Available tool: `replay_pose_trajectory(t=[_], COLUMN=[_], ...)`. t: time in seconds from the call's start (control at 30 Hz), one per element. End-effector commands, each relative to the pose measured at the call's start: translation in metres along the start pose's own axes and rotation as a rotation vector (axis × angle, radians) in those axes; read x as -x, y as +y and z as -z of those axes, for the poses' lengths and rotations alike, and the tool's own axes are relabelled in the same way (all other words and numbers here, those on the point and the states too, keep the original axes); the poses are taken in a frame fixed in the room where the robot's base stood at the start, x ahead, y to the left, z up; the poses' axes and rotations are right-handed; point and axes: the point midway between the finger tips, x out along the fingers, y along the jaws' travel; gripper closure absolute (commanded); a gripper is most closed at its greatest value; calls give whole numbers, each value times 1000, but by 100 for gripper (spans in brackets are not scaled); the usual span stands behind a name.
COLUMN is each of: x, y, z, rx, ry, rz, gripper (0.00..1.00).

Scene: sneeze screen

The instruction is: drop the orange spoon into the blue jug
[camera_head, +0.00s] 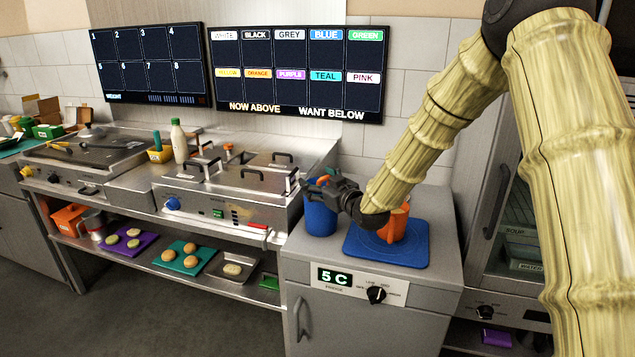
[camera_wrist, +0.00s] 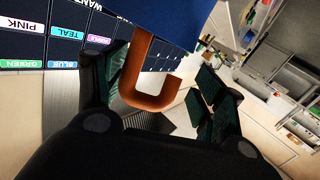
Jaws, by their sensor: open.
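The blue jug (camera_head: 320,218) stands on the grey cabinet top, left of the blue mat. My gripper (camera_head: 318,188) is over the jug's mouth and hides part of its rim. A small orange bit of the orange spoon (camera_head: 323,180) shows at the fingers. In the wrist view, the spoon's hooked handle end (camera_wrist: 150,98) is between the spread fingers of my gripper (camera_wrist: 155,88), with a gap to the right finger. The handle runs into the blue surface of the jug (camera_wrist: 185,18) at the top. The spoon's bowl is hidden.
An orange container (camera_head: 396,226) stands on the blue mat (camera_head: 385,252), close beside my wrist. A steel cooker (camera_head: 235,190) with lids and handles is to the left. Two dark label screens (camera_head: 297,75) hang on the wall behind.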

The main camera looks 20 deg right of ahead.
Motion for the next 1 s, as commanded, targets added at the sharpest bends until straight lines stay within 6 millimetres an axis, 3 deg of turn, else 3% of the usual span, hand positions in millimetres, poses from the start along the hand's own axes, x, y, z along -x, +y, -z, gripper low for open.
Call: replay_pose_trajectory(t=[0.6,1.0], x=[99,112], y=[1,0], z=[0,0], rx=[-1,-1], ry=[0,-1], rz=[-2,0], gripper=[30,30])
